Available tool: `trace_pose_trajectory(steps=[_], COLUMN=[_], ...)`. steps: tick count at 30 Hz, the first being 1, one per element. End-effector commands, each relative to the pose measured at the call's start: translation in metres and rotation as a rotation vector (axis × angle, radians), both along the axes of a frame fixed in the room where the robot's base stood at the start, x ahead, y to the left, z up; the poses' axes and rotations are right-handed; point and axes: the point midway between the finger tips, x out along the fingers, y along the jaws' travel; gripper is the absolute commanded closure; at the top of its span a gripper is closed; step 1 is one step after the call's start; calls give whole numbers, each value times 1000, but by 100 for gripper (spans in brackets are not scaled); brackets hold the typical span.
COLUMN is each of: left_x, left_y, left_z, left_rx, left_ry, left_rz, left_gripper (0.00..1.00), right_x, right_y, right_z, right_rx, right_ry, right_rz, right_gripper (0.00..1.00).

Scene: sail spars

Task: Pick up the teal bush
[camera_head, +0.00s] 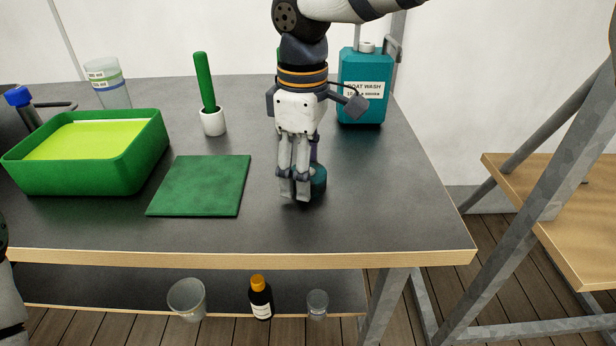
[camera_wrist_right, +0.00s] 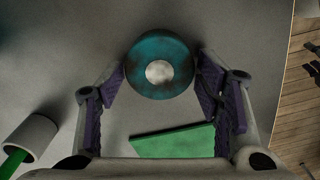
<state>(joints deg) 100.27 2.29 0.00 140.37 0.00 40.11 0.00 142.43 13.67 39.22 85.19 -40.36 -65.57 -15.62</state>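The teal bush (camera_head: 318,182) is a short teal round piece on the dark tabletop, partly hidden behind my right gripper (camera_head: 296,192) in the head view. In the right wrist view the bush (camera_wrist_right: 143,86) shows end-on, a teal ring with a pale centre. My right gripper (camera_wrist_right: 162,68) is open there, with one finger on each side of the bush. The fingertips are close to its sides; I cannot tell whether they touch it. My left gripper is not in view; only part of my left arm shows at the lower left edge.
A green mat (camera_head: 200,186) lies left of the bush. Further left is a green tray (camera_head: 60,179). Behind are a white holder (camera_head: 213,123) with a green handle, a clear beaker (camera_head: 108,85) and a teal wash bottle (camera_head: 363,88). The tabletop right of the bush is clear.

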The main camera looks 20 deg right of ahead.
Motion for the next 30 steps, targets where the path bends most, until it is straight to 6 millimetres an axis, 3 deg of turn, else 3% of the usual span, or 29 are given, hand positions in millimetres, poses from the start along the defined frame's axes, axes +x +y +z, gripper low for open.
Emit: trace_pose_trajectory(steps=[1, 4, 12, 16, 20, 26, 30], left_x=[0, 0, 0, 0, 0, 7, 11], left_y=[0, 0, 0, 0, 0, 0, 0], left_z=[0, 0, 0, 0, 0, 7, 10], left_rx=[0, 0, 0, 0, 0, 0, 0], left_ry=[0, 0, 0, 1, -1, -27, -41], left_rz=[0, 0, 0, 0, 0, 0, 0], left_gripper=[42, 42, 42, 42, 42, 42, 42], right_x=[0, 0, 0, 1, -1, -32, -60], right_y=[0, 0, 0, 0, 3, 40, 74], right_z=[0, 0, 1, 10, 37, 96, 114], right_rx=[0, 0, 0, -2, 0, -3, -3], right_ry=[0, 0, 0, -1, -4, -10, -6], right_rz=[0, 0, 0, 0, 1, 3, 3], right_gripper=[60, 81, 81, 81, 81, 81, 81])
